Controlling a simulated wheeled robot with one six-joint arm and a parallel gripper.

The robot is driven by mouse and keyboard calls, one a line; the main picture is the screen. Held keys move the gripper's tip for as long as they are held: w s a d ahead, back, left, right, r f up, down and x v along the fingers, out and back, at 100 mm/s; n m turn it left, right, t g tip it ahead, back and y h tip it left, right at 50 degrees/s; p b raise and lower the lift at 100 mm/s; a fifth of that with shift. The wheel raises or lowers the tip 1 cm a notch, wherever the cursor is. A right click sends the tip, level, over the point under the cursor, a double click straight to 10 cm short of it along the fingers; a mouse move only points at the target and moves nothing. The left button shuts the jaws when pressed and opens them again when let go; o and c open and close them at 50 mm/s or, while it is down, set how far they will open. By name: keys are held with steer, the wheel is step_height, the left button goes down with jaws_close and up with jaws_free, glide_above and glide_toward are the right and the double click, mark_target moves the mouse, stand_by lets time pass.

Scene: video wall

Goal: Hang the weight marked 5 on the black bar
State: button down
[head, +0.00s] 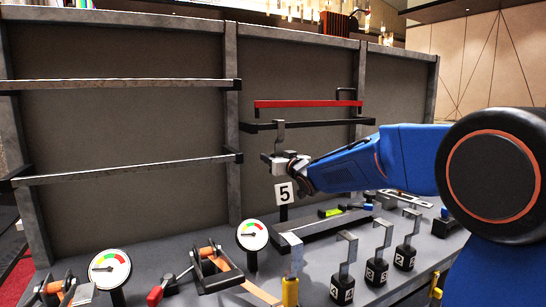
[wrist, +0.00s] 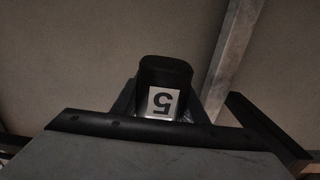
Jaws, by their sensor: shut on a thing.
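My gripper (head: 283,161) is raised in front of the back wall and shut on the weight marked 5. In the head view the weight's grey hook (head: 279,134) rises above the jaws and overlaps the black bar (head: 325,122); I cannot tell whether it touches the bar. In the wrist view the weight's dark body (wrist: 164,72) shows a white label with an upside-down 5. In the head view a white card marked 5 (head: 284,193) shows just below the gripper, with a dark part under it; I cannot tell whether it belongs to the weight.
A red bar (head: 305,103) runs just above the black bar. Two grey rails (head: 120,84) (head: 130,170) cross the left panels. Several hooked weights (head: 376,270) stand on the grey bench at the lower right. Gauges (head: 252,235) and clamps (head: 213,268) crowd its front left.

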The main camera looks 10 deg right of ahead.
steer(key=shift+r, duration=0.1)
steer(key=c, duration=1.1)
jaws_free()
steer(key=shift+o, duration=0.5)
